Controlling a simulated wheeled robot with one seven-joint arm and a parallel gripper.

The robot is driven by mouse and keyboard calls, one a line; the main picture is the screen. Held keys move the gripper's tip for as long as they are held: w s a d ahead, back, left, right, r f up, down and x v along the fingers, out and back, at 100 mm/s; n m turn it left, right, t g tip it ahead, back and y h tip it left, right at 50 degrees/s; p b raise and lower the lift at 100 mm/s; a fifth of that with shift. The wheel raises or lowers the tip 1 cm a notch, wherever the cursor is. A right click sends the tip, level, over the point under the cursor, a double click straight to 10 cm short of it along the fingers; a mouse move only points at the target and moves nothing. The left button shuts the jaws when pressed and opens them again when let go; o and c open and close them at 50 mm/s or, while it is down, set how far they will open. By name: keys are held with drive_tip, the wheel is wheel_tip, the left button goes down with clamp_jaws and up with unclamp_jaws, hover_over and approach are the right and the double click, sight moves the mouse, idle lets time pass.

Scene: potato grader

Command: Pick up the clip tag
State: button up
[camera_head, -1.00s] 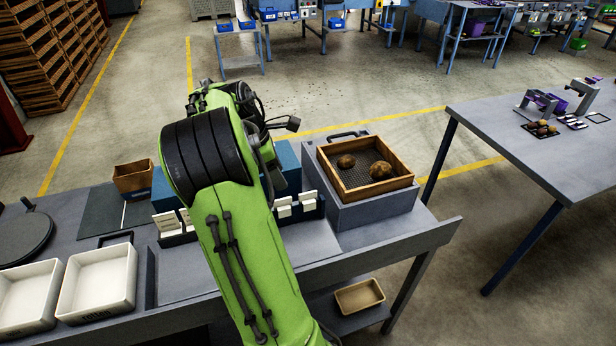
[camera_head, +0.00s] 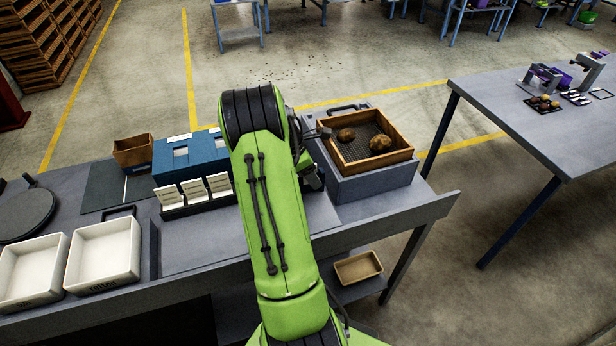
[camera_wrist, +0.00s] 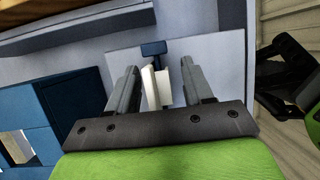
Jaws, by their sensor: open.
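In the wrist view my gripper (camera_wrist: 160,70) is open, its two grey fingers apart. A narrow white piece (camera_wrist: 166,80), apparently a clip tag, shows between the fingers, nearer the left one. A dark blue tab (camera_wrist: 153,48) stands just beyond it; I cannot tell whether they are joined. No clear grip on the white piece is visible. In the head view several white tags (camera_head: 195,190) stand in a dark rack on the bench, left of my green arm.
Blue boxes (camera_head: 181,153) stand behind the rack. A wooden tray (camera_head: 343,177) with two potatoes sits on a grey stand at right. White bins (camera_head: 103,251) are at left. Some bare bench (camera_head: 200,240) lies in front of the tags. A second table (camera_head: 540,135) stands far right.

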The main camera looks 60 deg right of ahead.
drive_tip(key=shift+s+d+f, duration=0.1)
drive_tip(key=shift+f, duration=0.2)
drive_tip(key=shift+r, duration=0.1)
drive_tip(key=shift+c, duration=1.3)
clamp_jaws()
